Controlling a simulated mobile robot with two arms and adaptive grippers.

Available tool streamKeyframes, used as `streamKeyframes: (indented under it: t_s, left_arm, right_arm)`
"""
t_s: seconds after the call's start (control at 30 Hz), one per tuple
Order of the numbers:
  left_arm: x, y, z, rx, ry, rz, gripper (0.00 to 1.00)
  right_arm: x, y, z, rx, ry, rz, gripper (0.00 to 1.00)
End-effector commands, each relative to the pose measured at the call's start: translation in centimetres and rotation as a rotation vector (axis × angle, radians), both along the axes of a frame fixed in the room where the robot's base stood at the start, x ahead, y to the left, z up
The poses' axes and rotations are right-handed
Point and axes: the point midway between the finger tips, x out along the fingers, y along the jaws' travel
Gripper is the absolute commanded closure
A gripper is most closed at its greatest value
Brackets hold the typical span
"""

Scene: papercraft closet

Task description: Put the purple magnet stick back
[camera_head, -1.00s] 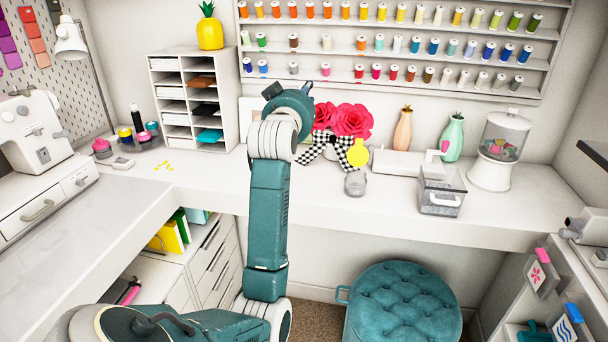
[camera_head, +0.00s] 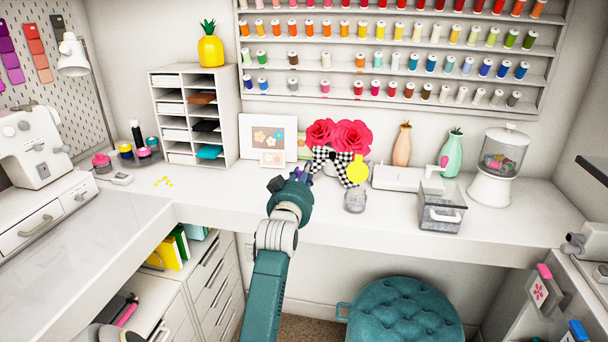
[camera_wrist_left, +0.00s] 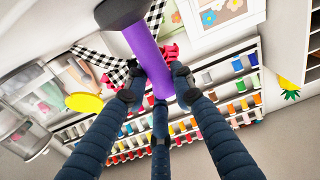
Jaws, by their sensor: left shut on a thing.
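The purple magnet stick (camera_wrist_left: 150,55) is held in my left gripper (camera_wrist_left: 158,85), whose dark fingers close around its lower end in the left wrist view. Its wide dark end points to the top of that view. In the head view my left gripper (camera_head: 303,173) is above the white counter, in front of the checkered bow and red flowers. Only a small bit of purple shows there, as the gripper hides most of the stick. My right gripper is not in view.
Red flowers (camera_head: 350,136), a yellow round-bottomed item (camera_head: 357,170), a glass jar (camera_head: 355,199) and a clear bin (camera_head: 440,208) stand close to the right. Framed pictures (camera_head: 268,138) lean behind. The counter left of the gripper (camera_head: 215,192) is mostly clear.

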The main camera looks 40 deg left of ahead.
Motion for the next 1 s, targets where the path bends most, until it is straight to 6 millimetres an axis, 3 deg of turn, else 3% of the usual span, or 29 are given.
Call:
streamKeyframes:
  t_s: [0.33,0.37,0.47,0.8,1.0]
  left_arm:
    - [0.0,0.0,-0.2,0.002,-0.003,0.000,1.00]
    - [0.0,0.0,-0.3,0.001,-0.001,0.000,0.74]
    - [0.0,0.0,-0.3,0.001,-0.001,0.000,0.57]
    - [0.0,0.0,0.2,0.001,-0.002,0.000,0.57]
    - [-2.4,-1.5,-0.1,0.001,0.000,-0.001,0.57]
  right_arm:
    - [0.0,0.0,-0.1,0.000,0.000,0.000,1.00]
    - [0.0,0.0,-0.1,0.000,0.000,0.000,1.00]
    - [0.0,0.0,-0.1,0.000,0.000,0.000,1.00]
    - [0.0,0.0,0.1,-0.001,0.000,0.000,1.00]
    - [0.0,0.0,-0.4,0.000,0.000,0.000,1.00]
